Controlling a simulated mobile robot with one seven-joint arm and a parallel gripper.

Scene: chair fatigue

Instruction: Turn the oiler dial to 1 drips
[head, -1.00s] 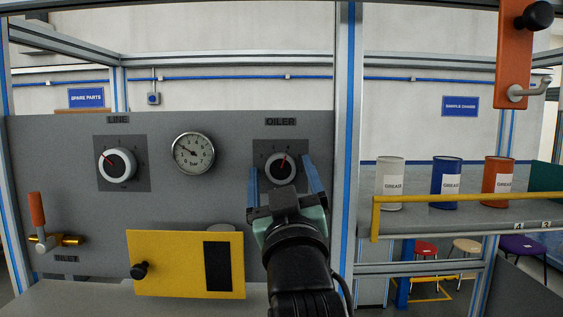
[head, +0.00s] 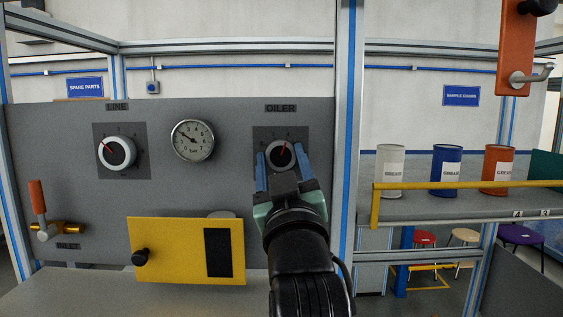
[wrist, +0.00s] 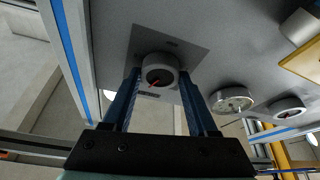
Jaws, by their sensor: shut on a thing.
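The oiler dial (head: 279,157) is a round knob with a light rim, dark face and red pointer, on a dark square plate under the OILER label (head: 280,108). In the head view its pointer leans up and slightly right; the scale numbers are too small to read. My gripper (head: 281,160) is shut on the dial, with one blue finger on each side of its rim. In the wrist view the dial (wrist: 160,68) sits between the far ends of my fingers (wrist: 160,85). The fingers and hand hide the dial's lower part in the head view.
On the same grey panel are the line dial (head: 116,153), a pressure gauge (head: 193,140) and a yellow cover (head: 170,250) with a black knob. An orange-handled inlet valve (head: 40,205) is at left. A frame post (head: 346,150) stands close right of my gripper.

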